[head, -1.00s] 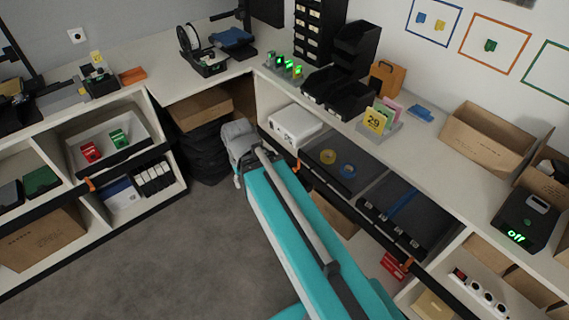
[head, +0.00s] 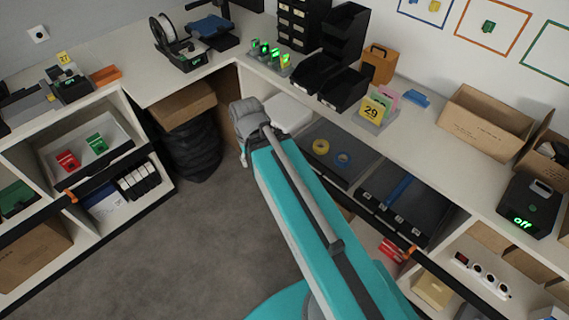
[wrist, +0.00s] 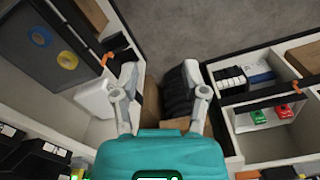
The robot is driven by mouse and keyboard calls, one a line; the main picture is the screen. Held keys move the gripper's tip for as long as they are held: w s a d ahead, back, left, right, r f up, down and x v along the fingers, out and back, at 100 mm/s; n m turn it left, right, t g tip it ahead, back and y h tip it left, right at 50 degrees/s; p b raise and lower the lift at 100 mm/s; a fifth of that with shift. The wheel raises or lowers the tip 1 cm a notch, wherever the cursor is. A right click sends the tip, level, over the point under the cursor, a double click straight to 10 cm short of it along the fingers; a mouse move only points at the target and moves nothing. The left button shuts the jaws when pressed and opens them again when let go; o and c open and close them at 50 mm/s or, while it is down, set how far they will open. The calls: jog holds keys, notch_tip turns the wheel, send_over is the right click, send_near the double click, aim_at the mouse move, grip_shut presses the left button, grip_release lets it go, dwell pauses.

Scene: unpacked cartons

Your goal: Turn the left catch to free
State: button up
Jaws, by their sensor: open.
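Orange catches sit on the black front bars of the shelves. One catch (head: 71,196) is on the left shelf unit's bar, and another (head: 411,251) is at the right end of the bar on the right-hand counter. The wrist view shows a catch (wrist: 107,60) at the end of the bar by the tape tray; my arm hides it in the head view.
A tray (head: 330,175) holds yellow and blue tape rolls. A white case (head: 288,112) lies beside it. The grey floor (head: 190,240) is clear.

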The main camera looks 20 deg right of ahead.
jog(key=shift+o, duration=0.7)
jog(key=w+d+f+m+t+h+b, duration=0.1)
jog(key=w+d+f+m+h+b, duration=0.2)
jog(key=w+f+b, duration=0.4)
jog(key=w+d+f+m+t+h+b, duration=0.2)
jog(key=w+d+f+m+h+b, duration=0.2)
jog(key=f+b, duration=1.5)
jog(key=w+d+f+m+t+h+b, duration=0.1)
jog(key=w+d+f+m+h+b, duration=0.3)
jog(key=b, duration=2.1)
jog(key=w+f+m+h, duration=0.1)
jog(key=w+f+m, duration=0.2)
jog(key=w+f, duration=0.3)
notch_tip(320, 180, down, 3)
jog(key=shift+d+f+t+h, duration=0.2)
jog(key=shift+d+t+h, duration=0.1)
jog(key=shift+h, duration=0.1)
jog(key=shift+w, duration=0.1)
jog(key=b+x, duration=0.5)
jog(key=x, duration=0.8)
jog(key=shift+d+f, duration=0.15)
jog(key=shift+d, duration=0.2)
